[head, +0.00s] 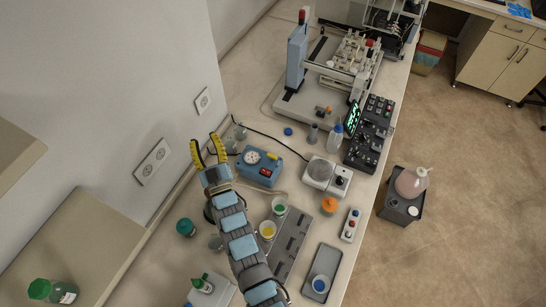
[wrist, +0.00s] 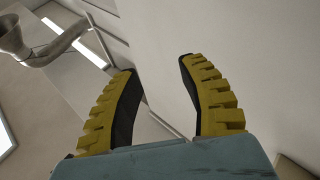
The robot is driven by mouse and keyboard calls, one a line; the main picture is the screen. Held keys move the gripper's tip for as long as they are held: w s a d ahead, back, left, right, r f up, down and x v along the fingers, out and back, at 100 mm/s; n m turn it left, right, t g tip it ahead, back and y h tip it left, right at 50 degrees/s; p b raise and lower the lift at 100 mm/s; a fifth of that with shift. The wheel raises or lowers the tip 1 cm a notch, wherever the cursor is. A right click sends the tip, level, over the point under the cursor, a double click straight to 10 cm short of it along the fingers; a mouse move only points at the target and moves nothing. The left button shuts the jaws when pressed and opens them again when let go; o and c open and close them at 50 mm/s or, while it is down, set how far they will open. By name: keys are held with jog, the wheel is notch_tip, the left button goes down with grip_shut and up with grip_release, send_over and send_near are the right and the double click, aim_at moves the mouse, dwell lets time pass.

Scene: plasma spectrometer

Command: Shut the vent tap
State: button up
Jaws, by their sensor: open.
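My gripper (head: 205,141) is at the back left of the bench in the head view, near the wall, with its yellow-ribbed fingers apart and nothing between them. The wrist view also shows the gripper (wrist: 157,70) open and empty. A blue box (head: 258,176) with a round white dial (head: 252,157) and a red switch (head: 265,172) stands to the right of the gripper, apart from it. A small yellow part (head: 272,156) sits at the box's upper right; I cannot tell whether it is the vent tap or how it is turned. The wrist view does not show the box.
Small glass vessels (head: 240,131) stand close to the right of my gripper. A white hotplate-like device (head: 319,173) stands right of the blue box. Yellow (head: 267,230) and green cups stand nearer the front. Wall sockets (head: 152,160) are at the left. The wrist view shows a metal duct (wrist: 50,45).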

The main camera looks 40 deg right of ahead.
jog(key=w+d+f+g+b, duration=0.2)
jog(key=w+d+f+g, duration=0.4)
jog(key=d, duration=0.5)
jog(key=n+g+y+b, duration=0.4)
jog(key=g+y, duration=0.2)
jog(key=g, duration=0.1)
send_over(273, 156)
jog(key=w+d, duration=0.1)
jog(key=w, duration=0.4)
notch_tip(273, 156, down, 7)
jog(key=s+d+r+n+g+y+b, duration=0.2)
jog(key=s+g+y, duration=0.2)
jog(key=s, duration=0.7)
jog(key=x, duration=0.7)
jog(key=b+x, duration=0.1)
jog(key=x, duration=0.7)
jog(key=shift+w, duration=0.25)
jog(key=shift+x, duration=0.9)
jog(key=shift+c, duration=0.2)
jog(key=shift+s, duration=0.1)
grip_shut()
